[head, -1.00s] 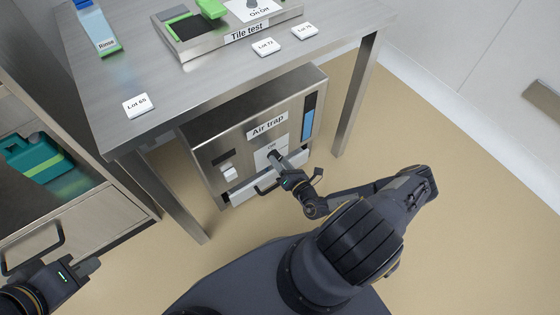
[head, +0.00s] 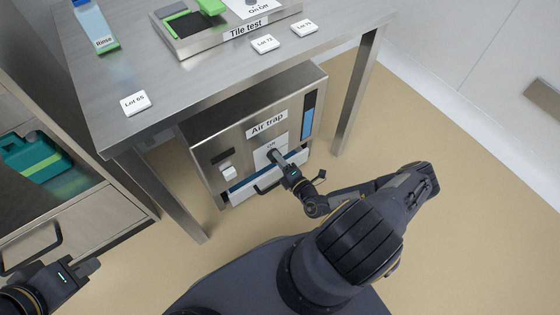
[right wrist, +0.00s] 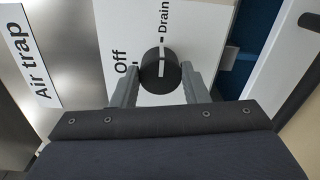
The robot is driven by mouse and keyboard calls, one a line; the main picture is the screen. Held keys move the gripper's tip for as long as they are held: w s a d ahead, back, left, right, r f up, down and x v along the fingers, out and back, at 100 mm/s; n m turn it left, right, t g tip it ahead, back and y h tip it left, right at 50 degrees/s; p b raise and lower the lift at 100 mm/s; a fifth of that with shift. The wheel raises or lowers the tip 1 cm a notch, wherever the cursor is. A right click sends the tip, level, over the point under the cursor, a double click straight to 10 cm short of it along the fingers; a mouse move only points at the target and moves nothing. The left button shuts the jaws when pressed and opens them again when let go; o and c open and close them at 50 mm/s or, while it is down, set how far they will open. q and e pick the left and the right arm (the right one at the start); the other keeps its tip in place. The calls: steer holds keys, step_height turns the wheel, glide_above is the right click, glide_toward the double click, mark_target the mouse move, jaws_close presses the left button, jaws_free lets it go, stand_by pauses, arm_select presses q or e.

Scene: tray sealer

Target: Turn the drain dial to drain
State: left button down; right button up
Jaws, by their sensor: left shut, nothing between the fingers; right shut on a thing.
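The drain dial (right wrist: 160,72) is a round black knob on the white label plate of the air trap (head: 263,126). In the right wrist view its white line points at the mark beside "Drain", away from "Off". My right gripper (right wrist: 160,76) is shut on the dial, one finger on each side; it also shows in the head view (head: 274,156), where it hides most of the dial. My left gripper (head: 88,268) is shut and empty at the lower left, well away from the air trap.
A white front with a dark handle (head: 266,188) sits below the panel, with a blue strip (head: 240,184) above it. A white switch (head: 228,172) and a blue gauge (head: 307,121) flank the dial. The steel table (head: 190,85) stands overhead; its legs are either side.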

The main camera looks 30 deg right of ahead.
stand_by(0.4)
steer(key=o, duration=1)
steer(key=s, duration=0.2)
steer(key=s+p, duration=0.1)
steer(key=s, duration=0.5)
steer(key=shift+d+p, duration=0.3)
steer(key=shift+p, duration=0.05)
steer(key=shift+w+r, duration=0.1)
